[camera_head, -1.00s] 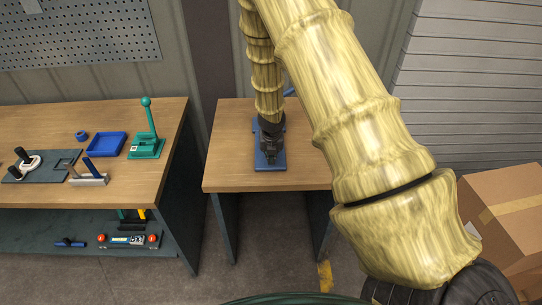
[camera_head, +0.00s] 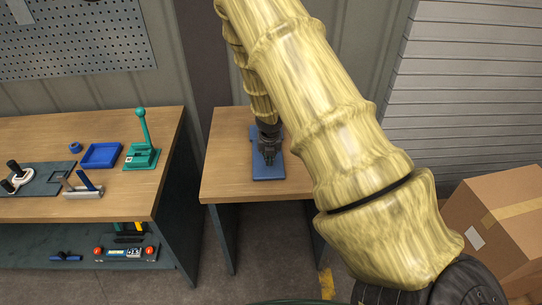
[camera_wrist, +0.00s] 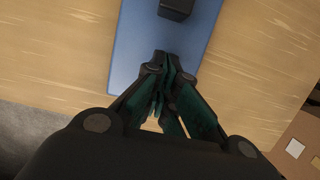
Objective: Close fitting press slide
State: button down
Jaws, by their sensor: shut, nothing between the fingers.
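A blue base plate (camera_head: 268,172), which looks like the fitting press, lies on the small wooden table (camera_head: 225,180). My gripper (camera_head: 268,158) is shut and empty, pointing down over this plate. In the wrist view the blue plate (camera_wrist: 135,50) runs up from behind my gripper (camera_wrist: 165,65). A dark block (camera_wrist: 176,8) stands on the plate at the top edge of the wrist view, apart from the fingertips. I cannot tell whether it is the slide. My arm and gripper hide much of the press in the head view.
A larger bench at left holds a green lever press (camera_head: 142,150), a blue tray (camera_head: 102,155), a blue ring (camera_head: 75,147) and a grey plate with black-handled parts (camera_head: 40,180). A cardboard box (camera_head: 495,215) stands on the right. The small table's front left is bare.

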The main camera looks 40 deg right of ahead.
jog(key=shift+a+f, duration=0.45)
jog(key=shift+a, duration=0.4)
jog(key=b+v, duration=0.1)
jog(key=v, duration=0.9)
jog(key=shift+d+r, duration=0.1)
jog(key=shift+d, duration=0.05)
